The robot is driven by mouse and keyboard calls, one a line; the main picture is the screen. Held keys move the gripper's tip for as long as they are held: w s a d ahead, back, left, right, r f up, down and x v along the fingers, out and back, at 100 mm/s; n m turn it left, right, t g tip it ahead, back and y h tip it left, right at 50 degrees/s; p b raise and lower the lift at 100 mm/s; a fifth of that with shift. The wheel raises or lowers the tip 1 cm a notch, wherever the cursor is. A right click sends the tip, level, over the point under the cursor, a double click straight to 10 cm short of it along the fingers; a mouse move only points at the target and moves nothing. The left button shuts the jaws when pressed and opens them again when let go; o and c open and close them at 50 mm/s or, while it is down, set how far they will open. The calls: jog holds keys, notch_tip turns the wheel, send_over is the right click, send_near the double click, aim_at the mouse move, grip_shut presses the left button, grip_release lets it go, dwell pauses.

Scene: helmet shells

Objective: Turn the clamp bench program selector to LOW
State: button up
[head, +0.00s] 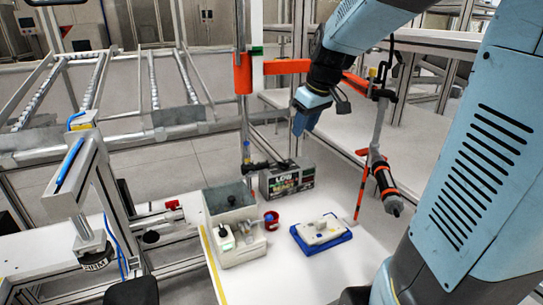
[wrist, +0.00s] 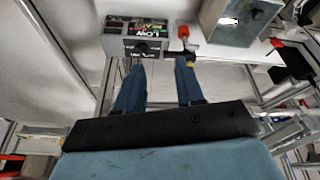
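The clamp bench program selector appears to be a grey box (head: 288,179) with a dark, colour-lettered face, at the back of the white bench in the head view. "LOW" is readable on it. The knob's pointing is too small to tell. My gripper (head: 301,124) hangs above and slightly right of the box, apart from it. In the wrist view my gripper's two blue fingers (wrist: 158,80) are spread with nothing between them.
A blue tray (head: 321,240) with a white part lies at front right. A black-and-orange tool (head: 383,182) hangs at right. The bench's front is clear.

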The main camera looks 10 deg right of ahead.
jog(key=w+d+f+n+y, duration=0.1)
jog(key=w+d+f, duration=0.15)
jog(key=w, duration=0.35)
jog(key=w+d+f+n, duration=0.1)
jog(key=w+f+n, duration=0.1)
jog(key=w+f, duration=0.3)
send_near(284, 163)
jog(key=shift+g, duration=0.4)
jog(key=x, duration=0.5)
jog(key=w+x, duration=0.1)
jog(key=x, duration=0.2)
jog(key=shift+d, duration=0.1)
jog(key=shift+y, duration=0.3)
grip_shut()
